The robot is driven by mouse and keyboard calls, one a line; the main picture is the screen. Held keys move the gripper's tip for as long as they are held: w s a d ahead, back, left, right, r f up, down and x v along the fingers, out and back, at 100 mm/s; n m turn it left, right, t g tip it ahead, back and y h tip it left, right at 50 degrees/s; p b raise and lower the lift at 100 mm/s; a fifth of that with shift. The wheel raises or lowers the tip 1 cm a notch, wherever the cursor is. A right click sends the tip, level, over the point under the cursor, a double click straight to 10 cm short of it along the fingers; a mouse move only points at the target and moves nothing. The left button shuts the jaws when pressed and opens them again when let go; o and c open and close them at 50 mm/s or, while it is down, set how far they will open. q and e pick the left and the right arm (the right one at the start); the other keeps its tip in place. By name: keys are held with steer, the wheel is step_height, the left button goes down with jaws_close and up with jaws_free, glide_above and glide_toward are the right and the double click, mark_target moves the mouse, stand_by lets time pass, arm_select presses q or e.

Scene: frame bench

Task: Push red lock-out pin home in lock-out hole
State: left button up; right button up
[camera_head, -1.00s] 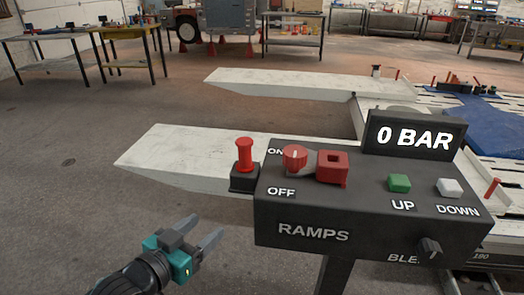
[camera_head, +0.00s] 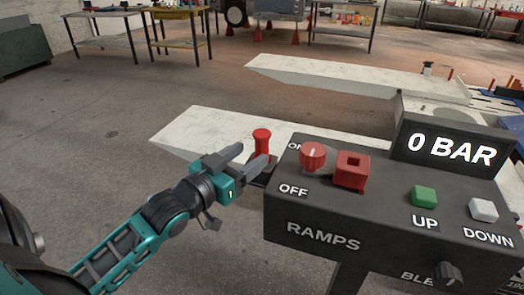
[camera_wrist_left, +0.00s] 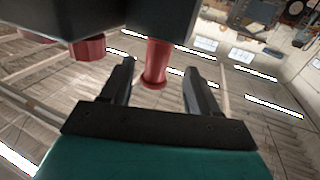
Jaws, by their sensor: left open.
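The red lock-out pin (camera_head: 261,141) stands upright, head up, in a small dark holder at the left side of the control box. My left gripper (camera_head: 254,155) is open beside the pin, its fingers pointing at it. In the left wrist view the pin (camera_wrist_left: 155,64) shows between the two spread fingers, with a gap on each side. A red block with a square opening (camera_head: 351,170) sits on the box top; I take this as the lock-out hole, and it looks empty. My right gripper is not in view.
The dark control box (camera_head: 310,214) carries a red rotary knob (camera_head: 313,155) close to the pin, a green UP button (camera_head: 424,196), a white DOWN button (camera_head: 484,209) and a "0 BAR" display (camera_head: 451,148). A pale ramp (camera_head: 195,130) lies behind the pin. Open floor is to the left.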

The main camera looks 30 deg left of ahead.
mark_target(266, 146)
arm_select(q)
steer(key=shift+w+d+f, duration=0.1)
steer(key=shift+w+d, duration=0.05)
steer(key=shift+w, duration=1)
steer(key=shift+w+d+f, duration=0.1)
steer(key=shift+w+d, duration=0.05)
steer(key=shift+w, duration=0.95)
steer(key=shift+w+d+f, duration=0.1)
steer(key=shift+w+d, duration=0.05)
steer(key=shift+w, duration=1)
steer(key=shift+r, duration=0.1)
jaws_close()
